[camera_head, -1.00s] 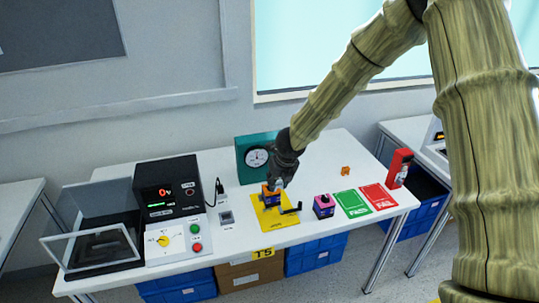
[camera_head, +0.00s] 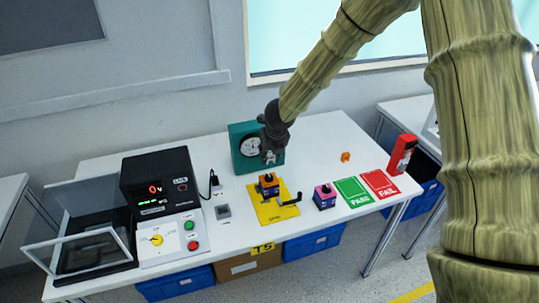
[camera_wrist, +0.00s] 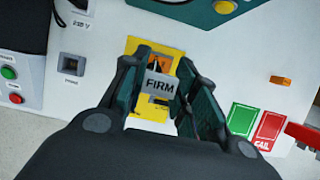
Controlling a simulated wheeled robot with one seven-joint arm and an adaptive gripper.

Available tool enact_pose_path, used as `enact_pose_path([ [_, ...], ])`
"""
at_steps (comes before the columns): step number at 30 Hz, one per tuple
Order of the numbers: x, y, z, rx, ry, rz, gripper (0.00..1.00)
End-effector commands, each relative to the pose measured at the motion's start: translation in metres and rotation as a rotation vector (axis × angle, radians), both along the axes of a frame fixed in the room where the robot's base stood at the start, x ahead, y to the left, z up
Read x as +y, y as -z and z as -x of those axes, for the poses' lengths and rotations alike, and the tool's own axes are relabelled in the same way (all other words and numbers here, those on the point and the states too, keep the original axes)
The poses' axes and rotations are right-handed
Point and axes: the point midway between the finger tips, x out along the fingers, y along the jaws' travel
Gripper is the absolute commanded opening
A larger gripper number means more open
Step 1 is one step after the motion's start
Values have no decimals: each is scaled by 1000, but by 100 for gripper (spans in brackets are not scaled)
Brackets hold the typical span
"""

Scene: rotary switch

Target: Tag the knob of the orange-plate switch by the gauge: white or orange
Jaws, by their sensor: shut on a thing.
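The orange-plate switch (camera_head: 268,184) sits on a yellow plate (camera_head: 286,211) with a black crank-like handle, in front of the gauge (camera_head: 249,147) in its teal housing. Its knob looks dark. My gripper (camera_head: 270,157) is above and behind the switch, apart from it, before the gauge. In the wrist view my gripper (camera_wrist: 160,88) is shut on a small grey tag (camera_wrist: 159,86) marked FIRM. The tag hides much of the switch below it. A small orange tag (camera_head: 346,157) lies on the table to the right; it shows in the wrist view (camera_wrist: 280,80).
A pink-plate switch (camera_head: 325,196) stands beside a green PASS card (camera_head: 352,191) and a red FAIL card (camera_head: 379,184). A red device (camera_head: 403,154) stands at the right edge. A black meter (camera_head: 157,180) and knob panel (camera_head: 172,240) are at left. The back right is mostly clear.

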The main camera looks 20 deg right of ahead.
Motion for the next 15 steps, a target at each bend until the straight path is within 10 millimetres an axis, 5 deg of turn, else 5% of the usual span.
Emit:
enact_pose_path([
  [15, 1, 39, 0, 0, -3, 0, 16],
])
